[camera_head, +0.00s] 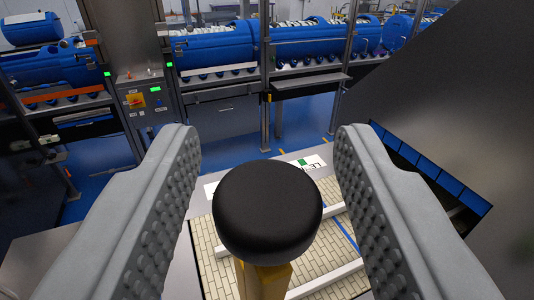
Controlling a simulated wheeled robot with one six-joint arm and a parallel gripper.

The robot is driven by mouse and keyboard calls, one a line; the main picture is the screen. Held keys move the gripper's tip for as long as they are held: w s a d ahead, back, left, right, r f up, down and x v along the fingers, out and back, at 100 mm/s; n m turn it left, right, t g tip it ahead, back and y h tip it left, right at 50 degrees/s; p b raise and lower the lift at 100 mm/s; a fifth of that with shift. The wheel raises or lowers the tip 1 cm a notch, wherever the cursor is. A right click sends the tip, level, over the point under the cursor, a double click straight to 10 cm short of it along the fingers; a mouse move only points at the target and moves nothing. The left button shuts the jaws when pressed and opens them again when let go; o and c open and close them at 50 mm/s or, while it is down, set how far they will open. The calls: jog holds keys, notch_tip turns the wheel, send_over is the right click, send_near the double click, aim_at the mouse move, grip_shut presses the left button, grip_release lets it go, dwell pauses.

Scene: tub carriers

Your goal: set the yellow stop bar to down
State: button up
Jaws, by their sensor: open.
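The yellow stop bar (264,279) stands in the bottom middle of the head camera view, with a round black knob (267,205) on its near end. Most of the bar is hidden under the knob and by the picture's lower edge. My gripper (267,145) is open, with one grey ridged finger on each side of the knob. There is a clear gap between the knob and both fingers. I cannot tell from this view whether the bar is up or down.
Below the knob is a surface of pale tiles with white rails (330,278) and a blue line. A large dark panel (440,90) fills the right side. At the back stand blue tubs (215,45) on metal racks and a control cabinet (145,100). Blue floor shows between.

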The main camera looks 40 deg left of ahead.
grip_shut()
jog(key=shift+a, duration=0.1)
